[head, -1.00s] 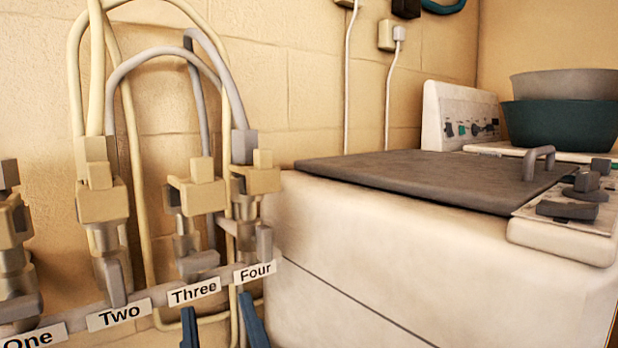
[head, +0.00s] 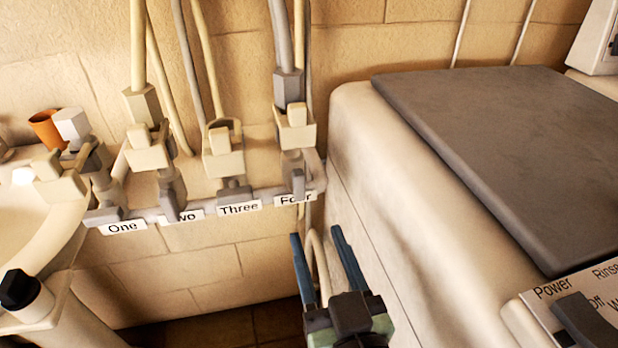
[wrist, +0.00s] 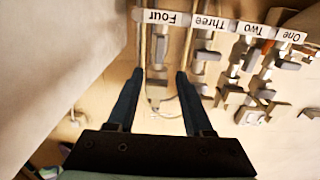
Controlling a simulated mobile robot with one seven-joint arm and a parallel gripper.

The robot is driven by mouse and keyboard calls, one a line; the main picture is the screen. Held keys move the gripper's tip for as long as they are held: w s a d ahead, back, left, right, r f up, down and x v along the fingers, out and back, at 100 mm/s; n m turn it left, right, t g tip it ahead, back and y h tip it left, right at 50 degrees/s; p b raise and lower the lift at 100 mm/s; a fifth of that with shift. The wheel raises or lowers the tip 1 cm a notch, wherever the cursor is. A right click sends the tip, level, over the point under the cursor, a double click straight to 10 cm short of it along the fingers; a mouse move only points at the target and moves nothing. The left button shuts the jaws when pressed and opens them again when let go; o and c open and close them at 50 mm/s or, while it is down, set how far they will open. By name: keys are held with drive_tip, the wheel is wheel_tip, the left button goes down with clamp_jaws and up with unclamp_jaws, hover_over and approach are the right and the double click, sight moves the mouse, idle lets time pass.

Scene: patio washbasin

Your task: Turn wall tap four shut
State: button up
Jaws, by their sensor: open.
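Wall tap four (head: 297,132) is the rightmost tap on the wall rail, a beige body with a grey hose fitting on top. Its grey lever (head: 298,183) hangs down in front of the label Four (head: 290,199) and partly covers it. My gripper (head: 318,234) is open and empty, its two blue fingers pointing up just below that label, apart from the lever. In the wrist view, which is upside down, the Four label (wrist: 165,17) lies beyond the open fingers (wrist: 159,74).
Taps three (head: 223,150), two (head: 148,150) and one (head: 100,190) stand to the left on the same rail. The white washing machine (head: 372,165) with a grey lid (head: 500,140) is close on the right. A basin (head: 30,225) is at far left. Hoses rise from the taps.

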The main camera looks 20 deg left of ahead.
sight(300, 187)
drive_tip(key=p+x, duration=0.1)
drive_tip(key=x, duration=0.9)
drive_tip(key=shift+w+a, duration=0.2)
drive_tip(key=shift+w, duration=0.05)
clamp_jaws()
